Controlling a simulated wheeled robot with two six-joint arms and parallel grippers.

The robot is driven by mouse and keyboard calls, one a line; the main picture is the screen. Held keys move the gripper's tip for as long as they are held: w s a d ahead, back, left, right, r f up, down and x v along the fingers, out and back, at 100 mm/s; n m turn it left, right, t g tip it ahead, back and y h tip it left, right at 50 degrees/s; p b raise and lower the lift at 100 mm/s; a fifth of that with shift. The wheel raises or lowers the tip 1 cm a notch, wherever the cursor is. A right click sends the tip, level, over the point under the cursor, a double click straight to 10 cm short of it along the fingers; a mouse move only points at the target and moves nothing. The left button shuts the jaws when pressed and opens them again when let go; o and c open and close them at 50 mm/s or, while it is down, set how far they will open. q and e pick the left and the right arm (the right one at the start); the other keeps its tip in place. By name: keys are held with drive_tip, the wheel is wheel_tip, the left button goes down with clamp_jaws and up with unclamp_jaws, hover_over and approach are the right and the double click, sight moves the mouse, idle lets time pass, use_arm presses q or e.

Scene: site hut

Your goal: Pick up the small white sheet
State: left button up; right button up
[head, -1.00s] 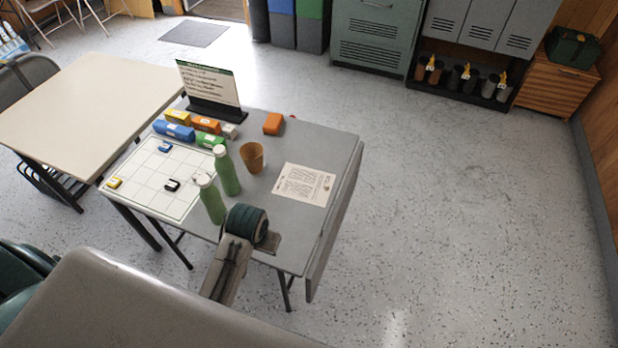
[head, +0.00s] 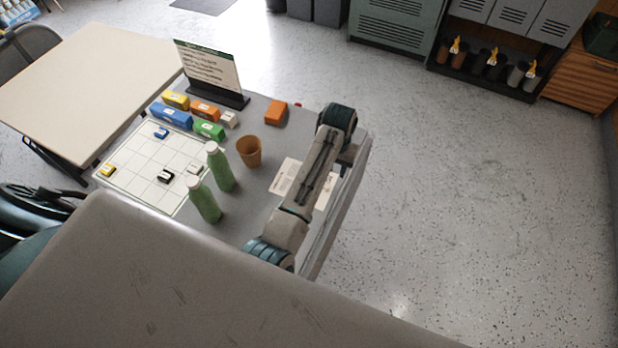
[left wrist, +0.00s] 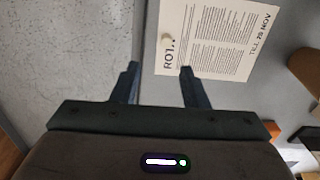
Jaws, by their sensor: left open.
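The small white sheet (head: 284,176) lies flat near the right edge of the grey table, printed with text and partly covered by my arm in the head view. In the head view the gripper's fingers are hidden behind the arm. My right gripper is not in view.
Left of the sheet stand an orange-brown cup (head: 249,151) and two green bottles (head: 222,170) (head: 205,202). An orange block (head: 276,113), several coloured boxes (head: 171,117) and a sign stand (head: 212,72) are at the back. A white grid sheet (head: 140,185) holds small blocks. Floor at right is clear.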

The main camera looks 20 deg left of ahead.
use_arm(q)
drive_tip(key=f, duration=0.3)
drive_tip(key=shift+s+a, duration=0.1)
drive_tip(key=shift+s, duration=0.15)
drive_tip(key=shift+w+f+p, duration=0.1)
drive_tip(key=shift+f+p, duration=0.2)
drive_tip(key=shift+p, duration=0.1)
drive_tip(key=f, duration=0.1)
drive_tip(key=f+p, duration=0.1)
drive_tip(key=f, duration=0.1)
drive_tip(key=shift+s+a+f+p, duration=0.25)
drive_tip(key=shift+s+a+p, duration=0.05)
drive_tip(key=shift+a+p, duration=0.05)
drive_tip(key=shift+f, duration=0.75)
drive_tip(key=shift+c, duration=0.4)
clamp_jaws()
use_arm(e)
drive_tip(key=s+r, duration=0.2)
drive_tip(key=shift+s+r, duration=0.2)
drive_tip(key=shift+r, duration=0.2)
